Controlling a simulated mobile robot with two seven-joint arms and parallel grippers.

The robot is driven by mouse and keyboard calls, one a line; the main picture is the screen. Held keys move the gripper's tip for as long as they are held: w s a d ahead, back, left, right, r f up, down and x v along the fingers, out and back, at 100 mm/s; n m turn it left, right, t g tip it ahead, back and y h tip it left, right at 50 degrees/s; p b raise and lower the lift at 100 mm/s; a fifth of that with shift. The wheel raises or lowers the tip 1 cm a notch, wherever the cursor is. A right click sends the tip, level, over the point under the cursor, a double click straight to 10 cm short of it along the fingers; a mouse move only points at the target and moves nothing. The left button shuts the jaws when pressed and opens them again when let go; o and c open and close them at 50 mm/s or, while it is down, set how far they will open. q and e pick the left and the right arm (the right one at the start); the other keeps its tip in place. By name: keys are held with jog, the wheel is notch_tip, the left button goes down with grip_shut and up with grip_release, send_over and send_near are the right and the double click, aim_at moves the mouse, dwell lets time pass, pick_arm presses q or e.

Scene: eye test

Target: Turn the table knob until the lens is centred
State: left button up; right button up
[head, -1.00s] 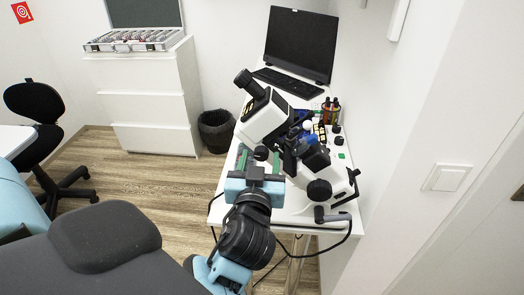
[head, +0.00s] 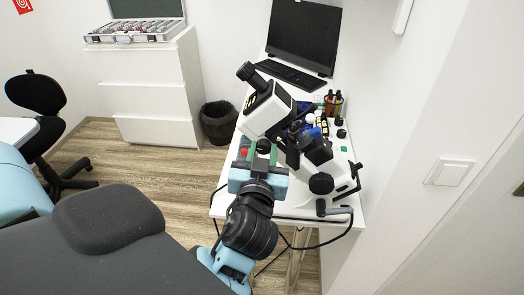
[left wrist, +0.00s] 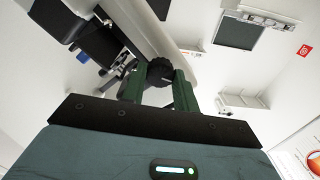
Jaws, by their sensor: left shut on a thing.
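A white and black microscope-like instrument (head: 270,108) stands tilted on the white table (head: 286,210). A small black ridged knob (left wrist: 160,73) sits on its near side; the knob also shows in the head view (head: 263,146). My left gripper (head: 262,152) has its two green fingers on either side of the knob and is shut on it. In the left wrist view the knob lies between the fingertips (left wrist: 160,82). I cannot make out the lens or tell whether it is centred. My right gripper is not in view.
A monitor (head: 304,36) and keyboard (head: 291,74) stand at the table's back. A pen holder (head: 333,103) and small bottles are right of the instrument. A cable hangs at the table's front.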

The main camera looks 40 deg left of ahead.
pick_arm(q)
jog(key=shift+r+m, duration=0.15)
jog(key=shift+m, duration=0.15)
jog(key=o, duration=1)
jog(key=shift+c, duration=0.2)
